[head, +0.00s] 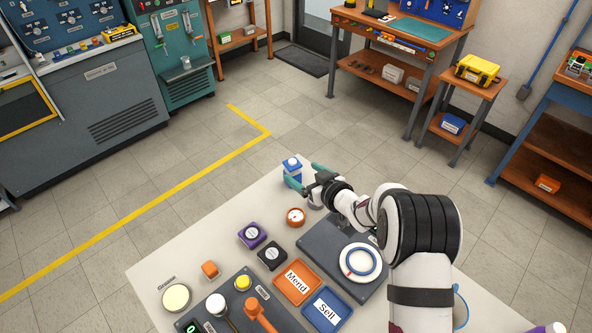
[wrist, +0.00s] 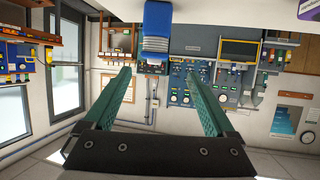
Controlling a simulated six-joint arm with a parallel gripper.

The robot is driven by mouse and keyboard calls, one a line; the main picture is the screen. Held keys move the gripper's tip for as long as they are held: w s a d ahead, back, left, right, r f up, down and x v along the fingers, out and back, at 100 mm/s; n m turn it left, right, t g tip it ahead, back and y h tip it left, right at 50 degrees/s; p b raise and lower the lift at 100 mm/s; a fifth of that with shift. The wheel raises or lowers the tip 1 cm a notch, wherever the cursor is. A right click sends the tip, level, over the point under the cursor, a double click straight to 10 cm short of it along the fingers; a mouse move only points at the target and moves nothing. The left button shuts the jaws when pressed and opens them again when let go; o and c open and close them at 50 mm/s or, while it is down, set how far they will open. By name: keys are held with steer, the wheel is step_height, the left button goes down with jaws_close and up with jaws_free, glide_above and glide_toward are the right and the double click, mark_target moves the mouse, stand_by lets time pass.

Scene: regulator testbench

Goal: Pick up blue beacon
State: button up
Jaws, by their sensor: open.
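The blue beacon (head: 292,173) stands upright at the far corner of the white table, with a pale round top. It also shows in the wrist view (wrist: 156,27) at the top middle, ahead of the fingertips and cut off by the picture edge. My gripper (head: 302,174) is just right of the beacon in the head view, its green fingers spread and pointing toward it. In the wrist view the two fingers (wrist: 163,80) are wide apart with nothing held between them. I cannot tell whether a finger touches the beacon.
A red-rimmed gauge (head: 296,216), a purple block (head: 252,235) and a black block (head: 271,255) stand near the beacon. A grey plate with a white ring (head: 361,262) lies under my arm. Orange "Mend" (head: 296,283) and blue "Sell" (head: 327,309) trays are in front.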

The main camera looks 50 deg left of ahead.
mark_target(295, 165)
steer(key=x, duration=0.4)
steer(key=w+x, duration=0.1)
steer(key=x, duration=0.2)
steer(key=shift+d+f, duration=0.1)
steer(key=shift+d, duration=0.05)
jaws_close()
